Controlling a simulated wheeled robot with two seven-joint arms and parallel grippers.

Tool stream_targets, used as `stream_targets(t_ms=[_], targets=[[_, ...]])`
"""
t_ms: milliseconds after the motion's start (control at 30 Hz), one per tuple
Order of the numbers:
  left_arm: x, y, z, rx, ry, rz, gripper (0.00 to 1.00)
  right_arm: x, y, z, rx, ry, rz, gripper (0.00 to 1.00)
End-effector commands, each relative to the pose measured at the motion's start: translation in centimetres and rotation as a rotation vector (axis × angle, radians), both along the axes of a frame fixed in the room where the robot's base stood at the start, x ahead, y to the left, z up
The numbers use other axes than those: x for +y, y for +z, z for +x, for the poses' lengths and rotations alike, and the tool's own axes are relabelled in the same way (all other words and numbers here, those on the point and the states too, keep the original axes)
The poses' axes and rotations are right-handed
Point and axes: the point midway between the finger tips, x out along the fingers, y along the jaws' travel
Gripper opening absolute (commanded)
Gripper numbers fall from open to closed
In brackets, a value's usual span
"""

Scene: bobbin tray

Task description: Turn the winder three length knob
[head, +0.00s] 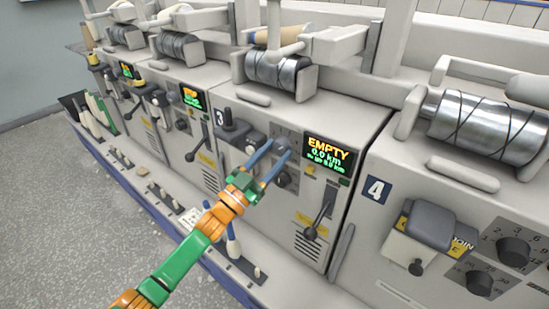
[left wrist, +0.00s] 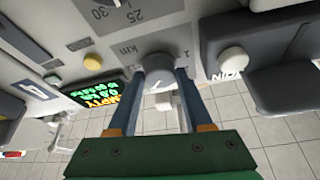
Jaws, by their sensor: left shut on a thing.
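Winder three (head: 236,72) stands mid-picture in the head view, marked with a 3. Its screen (head: 328,154) reads EMPTY, 0.0 km; it also shows upside down in the left wrist view (left wrist: 98,95). My left gripper (head: 279,150) is at its dial panel, blue fingers pointing into the panel. In the left wrist view the gripper (left wrist: 160,74) is shut on a round grey knob (left wrist: 158,64), one finger on each side. A km mark and dial numbers show near it. The fingers hide most of this knob in the head view. My right gripper is out of view.
Below the screen is a black lever (head: 320,213). A dark-capped part (head: 229,122) sits left of the fingers. Winder four (head: 376,190) with its knobs (head: 513,251) stands to the right. A ledge with tools runs along the front; grey floor (head: 60,220) is open at left.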

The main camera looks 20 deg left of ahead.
Motion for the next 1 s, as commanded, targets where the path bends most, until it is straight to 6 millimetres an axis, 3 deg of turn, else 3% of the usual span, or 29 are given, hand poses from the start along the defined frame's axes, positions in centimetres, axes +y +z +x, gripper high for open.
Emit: stream_targets(t_ms=[400, 1000], targets=[[0.21, 0.07, 0.08, -0.073, 0.002, 0.2, 0.0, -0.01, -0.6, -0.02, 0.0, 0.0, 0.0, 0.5], [0.18, 0.14, 0.07, -0.088, 0.0, 0.241, 0.0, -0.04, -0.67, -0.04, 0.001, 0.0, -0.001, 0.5]])
